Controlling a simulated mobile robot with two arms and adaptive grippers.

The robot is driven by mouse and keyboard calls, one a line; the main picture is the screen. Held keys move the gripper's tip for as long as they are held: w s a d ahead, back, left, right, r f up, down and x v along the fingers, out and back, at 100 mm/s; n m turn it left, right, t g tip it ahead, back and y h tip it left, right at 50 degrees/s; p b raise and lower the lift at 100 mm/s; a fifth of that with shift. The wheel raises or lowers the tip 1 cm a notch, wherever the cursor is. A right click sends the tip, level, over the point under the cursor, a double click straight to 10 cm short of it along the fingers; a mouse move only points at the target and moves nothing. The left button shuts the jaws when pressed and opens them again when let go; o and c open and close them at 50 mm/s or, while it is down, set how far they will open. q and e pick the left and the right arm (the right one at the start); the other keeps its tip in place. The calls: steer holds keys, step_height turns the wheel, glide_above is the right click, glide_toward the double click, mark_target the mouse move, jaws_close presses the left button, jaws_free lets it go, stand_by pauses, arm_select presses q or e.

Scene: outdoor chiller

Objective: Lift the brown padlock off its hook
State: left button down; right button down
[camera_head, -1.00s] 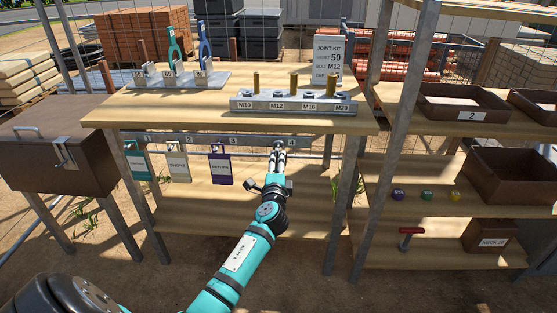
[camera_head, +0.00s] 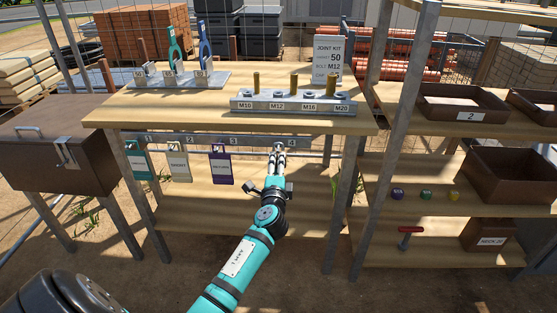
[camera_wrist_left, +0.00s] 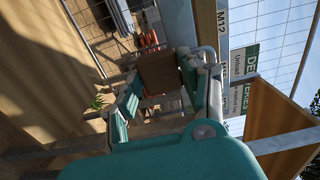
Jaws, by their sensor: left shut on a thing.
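My left gripper (camera_head: 279,150) is at the front rail under the upper shelf, just left of the number 4. In the left wrist view the brown padlock (camera_wrist_left: 159,72) is a brown block between the two fingers of my left gripper (camera_wrist_left: 164,84), which is shut on it. In the head view the gripper hides the padlock, and I cannot tell whether its shackle still touches the hook. The right gripper is not in view.
Teal (camera_head: 137,162), beige (camera_head: 178,166) and purple (camera_head: 221,167) tags hang from the rail (camera_head: 255,141) to the left of my gripper. A block with bolts (camera_head: 292,103) stands on the shelf above. A metal post (camera_head: 393,140) rises at the right.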

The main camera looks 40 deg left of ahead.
arm_select(q)
steer(key=shift+p+v, duration=0.3)
steer(key=shift+v, duration=1.8)
steer(key=c, duration=1.2)
jaws_free()
jaws_close()
